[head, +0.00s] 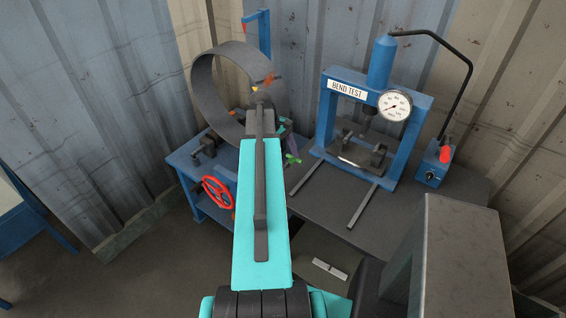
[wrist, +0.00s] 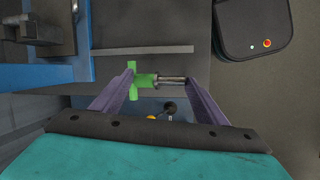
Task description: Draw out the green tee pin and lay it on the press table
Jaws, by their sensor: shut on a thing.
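The green tee pin (wrist: 145,80) has a green cross handle and a bare metal shank. In the wrist view it lies crosswise between the two purple fingers of my gripper (wrist: 160,76), which is shut on it. In the head view the pin's green part (head: 293,159) shows just right of my turquoise arm, by the left edge of the dark press table (head: 330,215). My gripper (head: 288,143) is mostly hidden there behind the arm. In the wrist view the pin appears over the press table (wrist: 115,30) near its edge; its height cannot be told.
The blue press (head: 403,150) with its gauge stands on the table; two bars reach forward from it. A control box (head: 432,163) stands at right. The rolled pipe (head: 200,85) and blue bench with red handwheel (head: 217,192) are at left. The table's front is bare.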

